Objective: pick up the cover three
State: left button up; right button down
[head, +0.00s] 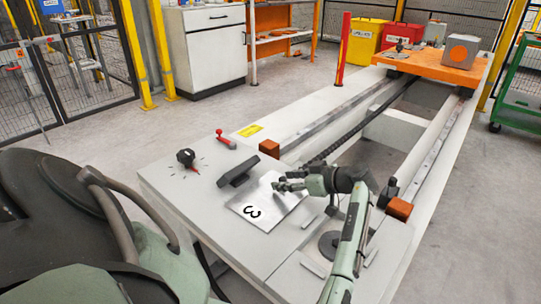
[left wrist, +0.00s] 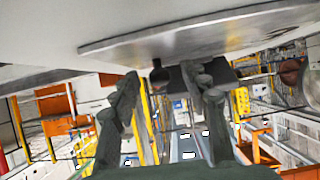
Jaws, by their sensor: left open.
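Cover three is a flat silver plate marked with a black 3 (head: 251,212), lying on the grey top of the machine's near end. My left gripper (head: 279,186) is over the plate's far right part, its fingers pointing left. It is open with nothing between its fingers; in the left wrist view the two fingers (left wrist: 168,82) are spread apart. A dark block (head: 238,171) sits at the plate's far left edge; a dark block also shows just past the fingertips in the left wrist view (left wrist: 180,77). Whether the fingers touch the plate is unclear. My right gripper is not in view.
A black knob (head: 186,158) and a red lever (head: 226,140) stand on the grey top, left of the plate. Orange blocks (head: 269,148) (head: 399,208) sit at the rail ends. An orange platform (head: 440,63) is at the far end.

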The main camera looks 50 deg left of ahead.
pick_arm(q)
jog(key=shift+c, duration=0.2)
grip_shut()
